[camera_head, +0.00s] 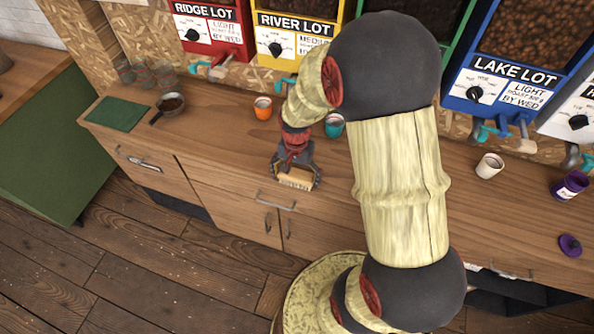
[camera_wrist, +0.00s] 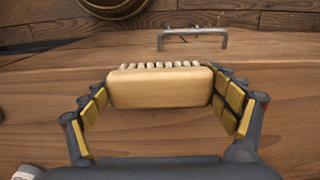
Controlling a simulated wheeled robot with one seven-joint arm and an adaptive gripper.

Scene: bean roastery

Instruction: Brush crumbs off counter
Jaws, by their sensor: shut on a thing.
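My gripper (camera_head: 297,168) is shut on a brush with a pale wooden back (camera_head: 295,180). In the wrist view, the brush (camera_wrist: 160,88) sits between both finger pads, with its short light bristles along the edge that faces the counter's front. The brush is low over the wooden counter (camera_head: 225,115), close to the front edge, above a drawer handle. I cannot tell whether the bristles touch the wood. No crumbs can be made out on the bare counter (camera_wrist: 50,125) in either view; any under the brush or gripper are hidden.
Behind my gripper stand an orange cup (camera_head: 263,110) and a teal cup (camera_head: 334,127). A dark pan (camera_head: 169,106) and a green mat (camera_head: 118,113) lie left. A white cup (camera_head: 489,166) and purple lid (camera_head: 570,246) are right. A drawer handle (camera_wrist: 193,34) juts out in front.

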